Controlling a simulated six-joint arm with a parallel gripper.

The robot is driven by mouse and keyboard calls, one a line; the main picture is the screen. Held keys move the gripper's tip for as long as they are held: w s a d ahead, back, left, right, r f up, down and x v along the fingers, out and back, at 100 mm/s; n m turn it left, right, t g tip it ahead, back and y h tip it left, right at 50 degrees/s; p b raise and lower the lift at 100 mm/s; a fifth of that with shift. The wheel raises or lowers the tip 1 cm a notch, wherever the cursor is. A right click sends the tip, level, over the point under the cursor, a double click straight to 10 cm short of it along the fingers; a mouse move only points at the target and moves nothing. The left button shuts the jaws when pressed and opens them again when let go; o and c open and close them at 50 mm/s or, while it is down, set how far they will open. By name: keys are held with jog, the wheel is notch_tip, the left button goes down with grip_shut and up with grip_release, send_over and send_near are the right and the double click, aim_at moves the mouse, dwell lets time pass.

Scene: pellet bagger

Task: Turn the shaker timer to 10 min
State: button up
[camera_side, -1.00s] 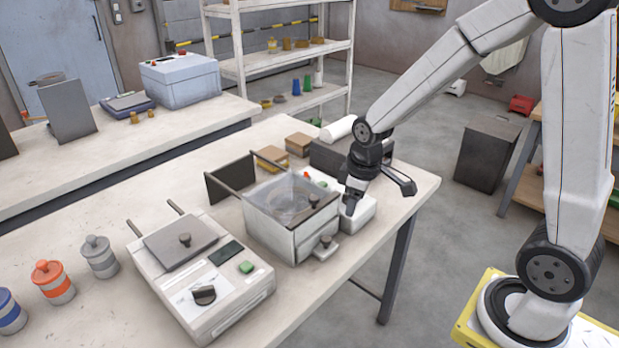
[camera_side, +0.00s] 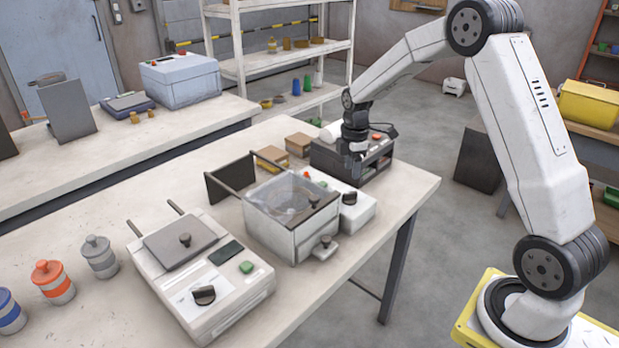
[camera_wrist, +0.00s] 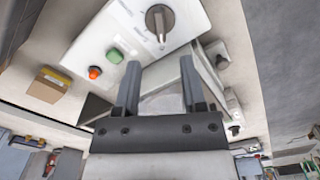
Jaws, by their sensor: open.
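A white control box (camera_side: 362,208) stands beside the clear-lidded box on the bench, with a dark dial (camera_side: 349,198) at its near right end. In the wrist view the dial (camera_wrist: 160,20) is near the top, with its pointer end toward the bottom of the picture. A green button (camera_wrist: 115,56) and an orange button (camera_wrist: 94,73) sit on the same panel. The scale marks are too small to read. My gripper (camera_side: 357,172) is behind and above the box, apart from the dial. In the wrist view my gripper (camera_wrist: 160,64) is open and empty.
A clear-lidded box (camera_side: 292,215) stands close in front of the control box. A dark box (camera_side: 376,165) stands behind it, near my gripper. Cardboard boxes (camera_side: 271,158) lie at the back. Another machine with a black knob (camera_side: 204,295) is at the front.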

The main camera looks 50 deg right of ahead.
aim_at(350, 193)
jog(key=shift+f, duration=3.9)
jog(key=shift+c, duration=0.2)
grip_shut()
